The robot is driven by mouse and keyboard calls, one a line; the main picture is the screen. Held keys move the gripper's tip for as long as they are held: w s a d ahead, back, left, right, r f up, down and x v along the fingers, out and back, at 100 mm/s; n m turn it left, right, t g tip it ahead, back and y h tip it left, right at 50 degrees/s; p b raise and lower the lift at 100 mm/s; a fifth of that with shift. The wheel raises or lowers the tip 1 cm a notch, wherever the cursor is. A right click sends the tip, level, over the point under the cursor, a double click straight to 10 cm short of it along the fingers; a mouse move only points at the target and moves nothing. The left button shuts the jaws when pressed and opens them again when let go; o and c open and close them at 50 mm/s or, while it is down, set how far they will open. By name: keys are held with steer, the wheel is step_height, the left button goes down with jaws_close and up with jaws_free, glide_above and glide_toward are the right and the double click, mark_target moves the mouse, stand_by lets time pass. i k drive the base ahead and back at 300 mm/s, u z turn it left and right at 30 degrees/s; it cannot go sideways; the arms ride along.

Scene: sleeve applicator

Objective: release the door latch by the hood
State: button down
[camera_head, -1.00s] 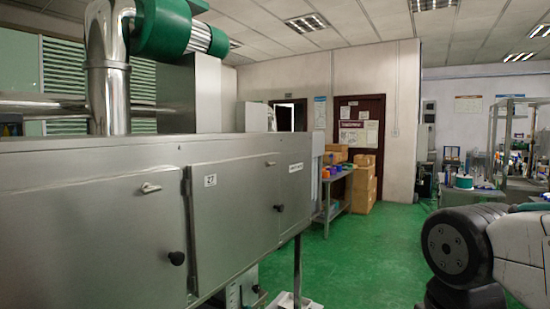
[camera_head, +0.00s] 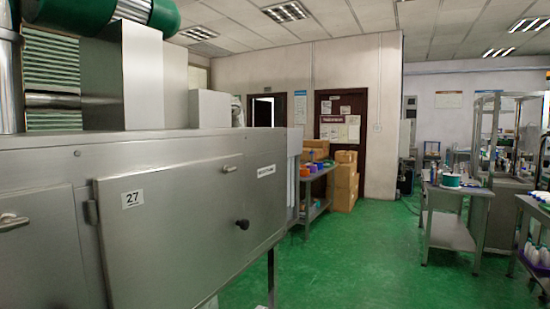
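A long grey metal machine housing (camera_head: 150,148) fills the left side. Its nearer door (camera_head: 35,245) is cut by the left edge and has a small metal latch handle (camera_head: 12,222). A green motor (camera_head: 150,14) sits above the housing. I cannot tell which part is the hood. My gripper is not in view.
Green floor (camera_head: 345,265) lies open to the right of the housing. A bench (camera_head: 315,195) with coloured bins and stacked boxes (camera_head: 343,182) stand beyond the housing. Metal tables (camera_head: 448,230) with bottles and spools stand at the right. A housing leg (camera_head: 271,280) reaches down at the front.

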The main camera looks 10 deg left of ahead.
mark_target(226, 170)
steer(key=z, duration=0.05)
steer(key=i, duration=0.6)
steer(key=u, duration=0.8)
steer(key=i, duration=0.35)
steer(key=u, duration=0.4)
